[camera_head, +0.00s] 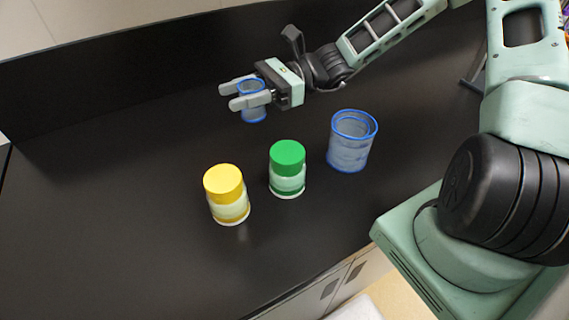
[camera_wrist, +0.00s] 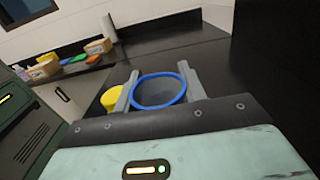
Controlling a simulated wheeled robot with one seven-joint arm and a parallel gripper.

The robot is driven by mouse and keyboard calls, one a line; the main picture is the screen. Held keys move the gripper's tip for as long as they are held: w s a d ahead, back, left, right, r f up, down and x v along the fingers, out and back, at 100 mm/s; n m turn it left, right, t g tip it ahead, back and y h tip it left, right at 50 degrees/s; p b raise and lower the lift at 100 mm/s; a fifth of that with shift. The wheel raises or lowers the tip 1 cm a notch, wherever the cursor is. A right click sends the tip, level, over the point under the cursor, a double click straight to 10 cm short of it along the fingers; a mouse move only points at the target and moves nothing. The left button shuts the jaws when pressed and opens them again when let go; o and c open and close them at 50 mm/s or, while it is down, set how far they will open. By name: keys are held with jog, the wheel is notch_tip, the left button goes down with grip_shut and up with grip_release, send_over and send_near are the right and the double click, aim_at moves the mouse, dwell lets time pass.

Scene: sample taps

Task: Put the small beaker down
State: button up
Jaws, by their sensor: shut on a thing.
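The small beaker (camera_head: 253,113) is clear with a blue rim and stands upright between the fingers of my gripper (camera_head: 242,95). My gripper is shut on it, with one finger on each side. In the wrist view the beaker's round blue rim (camera_wrist: 160,90) shows between the two grey fingers of my gripper (camera_wrist: 160,92). The beaker is close to the black counter (camera_head: 110,200); I cannot tell whether its base touches it.
A larger blue-rimmed beaker (camera_head: 351,142) stands to the right. A green-lidded jar (camera_head: 287,170) and a yellow-lidded jar (camera_head: 227,195) stand nearer the front edge. The counter's left side is clear. A raised black back panel (camera_head: 120,75) runs behind.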

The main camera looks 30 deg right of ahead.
jog(key=s+a+n+g, duration=0.2)
jog(key=s+a+g, duration=0.1)
jog(key=a, duration=0.2)
notch_tip(320, 180, down, 10)
jog(key=shift+w+d+b, duration=0.1)
jog(key=shift+b, duration=0.35)
jog(key=o, duration=0.9)
jog(key=shift+f, duration=0.1)
